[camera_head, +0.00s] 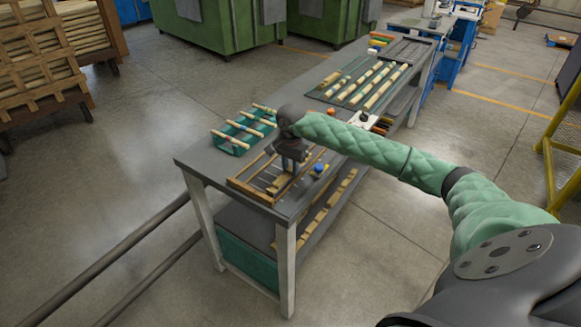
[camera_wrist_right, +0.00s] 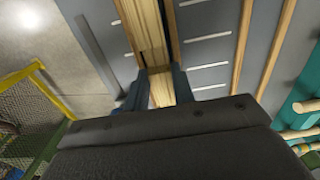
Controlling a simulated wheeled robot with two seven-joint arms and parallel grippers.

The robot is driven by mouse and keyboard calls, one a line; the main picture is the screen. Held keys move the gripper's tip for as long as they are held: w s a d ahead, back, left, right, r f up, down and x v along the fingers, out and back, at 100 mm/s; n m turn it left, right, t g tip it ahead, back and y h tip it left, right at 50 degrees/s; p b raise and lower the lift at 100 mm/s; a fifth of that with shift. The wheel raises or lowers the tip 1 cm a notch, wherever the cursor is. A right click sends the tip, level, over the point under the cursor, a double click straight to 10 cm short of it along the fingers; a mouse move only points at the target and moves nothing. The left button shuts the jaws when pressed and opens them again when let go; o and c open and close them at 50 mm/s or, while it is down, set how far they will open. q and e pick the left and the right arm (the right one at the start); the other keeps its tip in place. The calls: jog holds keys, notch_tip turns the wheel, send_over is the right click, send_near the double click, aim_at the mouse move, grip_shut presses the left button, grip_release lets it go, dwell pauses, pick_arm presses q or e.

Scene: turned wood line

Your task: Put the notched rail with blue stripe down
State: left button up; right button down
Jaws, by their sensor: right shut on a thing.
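My right gripper (camera_head: 288,164) is low over the near end of the grey workbench (camera_head: 225,155). It is shut on a pale wooden rail, the notched rail (camera_head: 279,184), which also shows between the fingers in the right wrist view (camera_wrist_right: 151,35). A dark notch shows on it there; I cannot make out a blue stripe. The rail is over a wooden-framed rack (camera_head: 236,183) with slats; I cannot tell whether it touches the rack. My left gripper is not in view.
A teal crate (camera_head: 228,144) with turned sticks across it stands beside the rack. A small blue object (camera_head: 319,168) lies to the right of the gripper. A dark green mat (camera_head: 345,76) with long wooden pieces lies farther along the bench.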

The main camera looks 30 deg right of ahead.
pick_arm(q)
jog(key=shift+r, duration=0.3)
pick_arm(e)
jog(key=c, duration=1.2)
grip_release()
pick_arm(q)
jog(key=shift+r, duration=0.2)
pick_arm(e)
jog(key=shift+o, duration=0.2)
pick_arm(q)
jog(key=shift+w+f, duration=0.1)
pick_arm(e)
jog(key=shift+r, duration=0.1)
